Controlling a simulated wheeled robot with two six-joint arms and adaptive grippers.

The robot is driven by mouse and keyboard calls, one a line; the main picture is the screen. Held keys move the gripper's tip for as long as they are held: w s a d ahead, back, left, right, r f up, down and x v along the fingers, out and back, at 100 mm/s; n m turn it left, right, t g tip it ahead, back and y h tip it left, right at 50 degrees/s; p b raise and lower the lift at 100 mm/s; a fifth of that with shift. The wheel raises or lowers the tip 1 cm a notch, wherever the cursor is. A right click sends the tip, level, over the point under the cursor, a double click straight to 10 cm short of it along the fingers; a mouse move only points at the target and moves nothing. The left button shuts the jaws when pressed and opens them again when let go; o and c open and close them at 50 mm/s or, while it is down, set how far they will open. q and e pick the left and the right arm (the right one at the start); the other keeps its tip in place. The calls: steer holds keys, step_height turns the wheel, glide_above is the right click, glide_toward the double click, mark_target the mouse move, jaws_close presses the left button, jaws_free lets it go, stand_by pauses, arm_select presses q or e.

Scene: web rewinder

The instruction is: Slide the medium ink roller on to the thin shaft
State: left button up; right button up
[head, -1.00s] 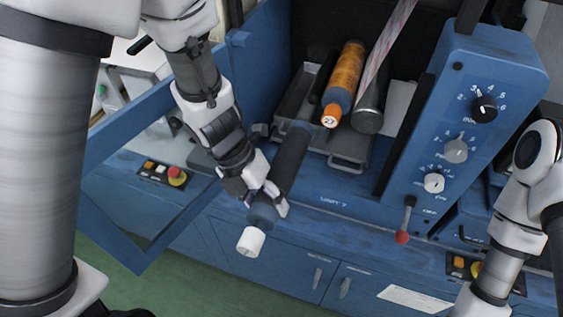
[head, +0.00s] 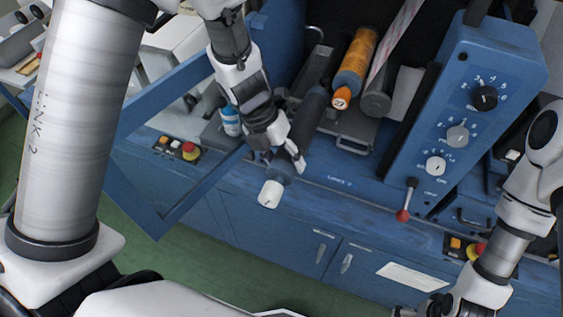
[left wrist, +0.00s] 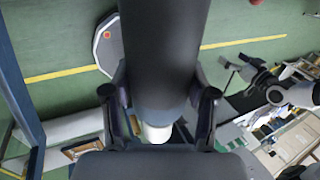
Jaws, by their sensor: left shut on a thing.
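My left gripper (head: 283,160) is shut on a dark roller (head: 313,108) with a white end piece (head: 270,193). It grips the roller near this white end. The roller is tilted, its far end up by the metal tray. In the left wrist view the dark roller (left wrist: 160,55) runs between the two fingers, with the white end piece (left wrist: 157,132) below. I cannot pick out the thin shaft for certain, or tell whether the roller is around it. My right arm is at the lower right. Its gripper is at most partly visible at the bottom edge.
An orange roller (head: 357,58) with a numbered orange end lies right of the held one, beside a grey roller (head: 377,103). A blue control panel (head: 470,60) with knobs and a red-tipped lever (head: 403,215) stands right.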

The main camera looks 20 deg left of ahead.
mark_target(309, 98)
arm_select(q)
steer(key=w+p, duration=0.1)
steer(key=w, duration=0.1)
steer(key=shift+w, duration=0.3)
steer(key=shift+w+p, duration=0.3)
steer(key=shift+w, duration=0.2)
steer(key=shift+w+d, duration=0.1)
steer(key=shift+w, duration=0.35)
steer(key=shift+w+d+f, duration=0.1)
steer(key=shift+w, duration=3.35)
steer(key=shift+w+d, duration=0.1)
steer(key=shift+w, duration=3.3)
steer(key=o, duration=1.4)
step_height(309, 98, up, 10)
steer(key=shift+f, duration=0.1)
